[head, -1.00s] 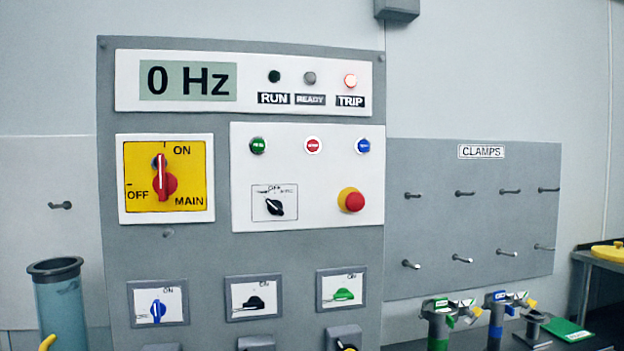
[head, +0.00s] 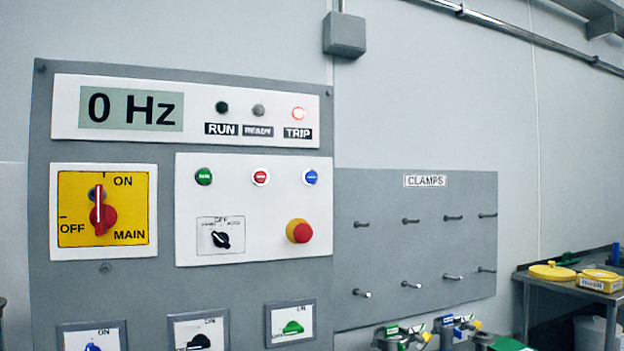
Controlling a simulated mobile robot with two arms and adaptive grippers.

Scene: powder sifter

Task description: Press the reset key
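The grey control panel (head: 150,275) is on the wall at the left of the head view. Its display (head: 133,109) reads 0 Hz, and the red TRIP lamp (head: 299,114) is lit; the RUN and READY lamps are dark. Below are a green button (head: 204,177), a red button (head: 261,178) and a blue button (head: 311,177); their lettering is too small to read surely. A red emergency knob (head: 300,231) on a yellow base sits beside a black selector (head: 221,239). The red main switch (head: 102,213) points up to ON. Neither gripper is in view.
A grey CLAMPS board (head: 415,240) with several empty pegs is right of the panel. Clamps with green and blue parts stand below it. A side table (head: 560,287) at the right holds yellow lids. Three lower switches show along the bottom of the panel.

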